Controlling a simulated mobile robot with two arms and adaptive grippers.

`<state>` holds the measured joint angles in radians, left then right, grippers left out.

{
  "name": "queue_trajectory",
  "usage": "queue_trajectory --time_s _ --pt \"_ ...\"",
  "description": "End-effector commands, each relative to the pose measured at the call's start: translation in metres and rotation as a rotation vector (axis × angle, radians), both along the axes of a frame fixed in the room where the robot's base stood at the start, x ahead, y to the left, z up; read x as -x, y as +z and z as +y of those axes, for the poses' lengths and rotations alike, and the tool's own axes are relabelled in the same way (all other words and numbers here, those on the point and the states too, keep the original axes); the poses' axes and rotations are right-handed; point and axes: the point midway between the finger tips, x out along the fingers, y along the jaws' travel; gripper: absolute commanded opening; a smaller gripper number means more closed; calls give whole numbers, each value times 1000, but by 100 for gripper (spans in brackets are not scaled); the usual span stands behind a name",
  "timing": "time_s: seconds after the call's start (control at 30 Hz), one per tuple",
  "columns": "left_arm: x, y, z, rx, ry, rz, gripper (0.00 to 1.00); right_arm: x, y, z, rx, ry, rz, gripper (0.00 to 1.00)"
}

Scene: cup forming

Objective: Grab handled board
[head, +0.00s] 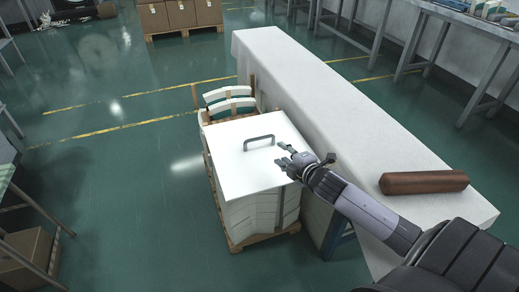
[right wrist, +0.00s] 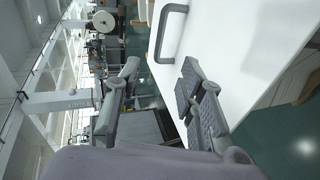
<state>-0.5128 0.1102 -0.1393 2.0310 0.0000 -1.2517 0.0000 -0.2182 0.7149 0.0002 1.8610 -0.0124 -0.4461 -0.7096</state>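The handled board (head: 235,167) is a flat white panel with a grey U-shaped handle (head: 259,142) on top. It lies on a stack of white sheets (head: 262,215) on a wooden pallet. My right gripper (head: 285,156) is just right of the handle, close to the board's right edge, apart from the handle. In the right wrist view, its two fingers (right wrist: 152,92) are spread with nothing between them. The board (right wrist: 235,50) and its handle (right wrist: 170,32) lie beyond the fingertips there. My left gripper does not show.
A long white-covered table (head: 320,95) stands right of the stack, with a brown roll (head: 423,182) at its near end. Curved white pieces (head: 229,99) stand behind the board. Cardboard boxes (head: 180,15) sit at the back. The green floor on the left is mostly clear.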

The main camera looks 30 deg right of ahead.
Motion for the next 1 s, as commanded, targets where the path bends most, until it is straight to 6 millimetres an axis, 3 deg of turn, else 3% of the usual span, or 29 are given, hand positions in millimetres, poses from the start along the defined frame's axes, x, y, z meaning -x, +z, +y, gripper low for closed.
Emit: queue_trajectory --time_s 0.3,0.5,0.77,1.0 --pt "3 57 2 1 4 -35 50 -62 -24 -7 -4 -4 -2 36" --pt "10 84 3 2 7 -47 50 -86 -32 -10 -3 -4 1 36" --pt "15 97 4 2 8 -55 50 -104 -39 -10 -6 -4 0 36" --pt "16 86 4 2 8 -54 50 -135 -49 -11 -4 -3 2 36"
